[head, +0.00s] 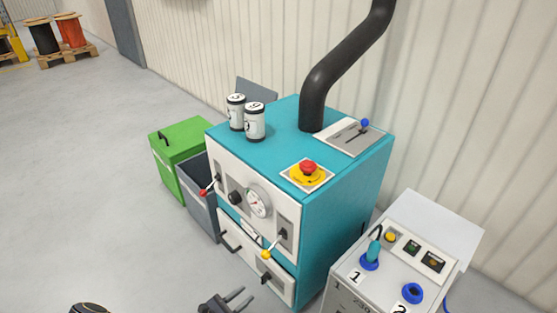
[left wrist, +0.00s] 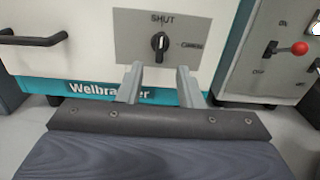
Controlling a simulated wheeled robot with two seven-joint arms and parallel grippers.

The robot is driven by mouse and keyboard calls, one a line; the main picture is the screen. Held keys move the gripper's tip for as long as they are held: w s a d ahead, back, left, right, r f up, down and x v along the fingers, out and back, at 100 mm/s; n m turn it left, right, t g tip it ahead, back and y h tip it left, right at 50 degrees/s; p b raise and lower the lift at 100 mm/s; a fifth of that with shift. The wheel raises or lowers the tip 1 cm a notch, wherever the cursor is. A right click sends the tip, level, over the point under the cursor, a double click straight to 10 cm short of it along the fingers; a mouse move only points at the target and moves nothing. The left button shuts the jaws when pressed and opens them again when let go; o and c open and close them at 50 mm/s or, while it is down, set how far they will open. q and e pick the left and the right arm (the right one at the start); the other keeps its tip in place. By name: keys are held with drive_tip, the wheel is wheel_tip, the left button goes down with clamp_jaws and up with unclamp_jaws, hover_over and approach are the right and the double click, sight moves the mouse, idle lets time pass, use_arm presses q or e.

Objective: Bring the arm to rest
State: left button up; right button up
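My left gripper (head: 243,297) is at the bottom edge of the head view, in front of the teal and white machine (head: 345,210). Its two fingers are apart with nothing between them. In the left wrist view the gripper (left wrist: 159,70) points at a grey panel with a black knob (left wrist: 159,42) marked SHUT. The fingers overlap the panel's lower edge in the picture; whether they touch it I cannot tell. Part of the machine's lettering is hidden behind them. My right gripper is not in view.
The machine carries two white canisters (head: 255,122), a red emergency button (head: 308,168), a black duct (head: 315,95) and front levers with red (head: 203,192) and yellow (head: 266,254) ends. A green bin (head: 170,165) stands left, a control box (head: 385,285) right.

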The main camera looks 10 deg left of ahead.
use_arm(q)
drive_tip(key=s+r+m+g, duration=0.3)
drive_tip(key=r+m+g, duration=1.2)
drive_tip(key=r, duration=1.3)
drive_tip(key=s+r+m+t+y, duration=0.65)
drive_tip(key=s+r+m, duration=0.7)
drive_tip(key=s, duration=0.55)
wheel_tip(320, 180, up, 36)
drive_tip(key=n+p, duration=0.1)
drive_tip(key=p, duration=3.3)
drive_tip(key=shift+a+f+y+p, duration=0.2)
drive_tip(key=shift+a+y+p, duration=0.15)
drive_tip(key=shift+a, duration=0.05)
drive_tip(key=shift+n, duration=0.25)
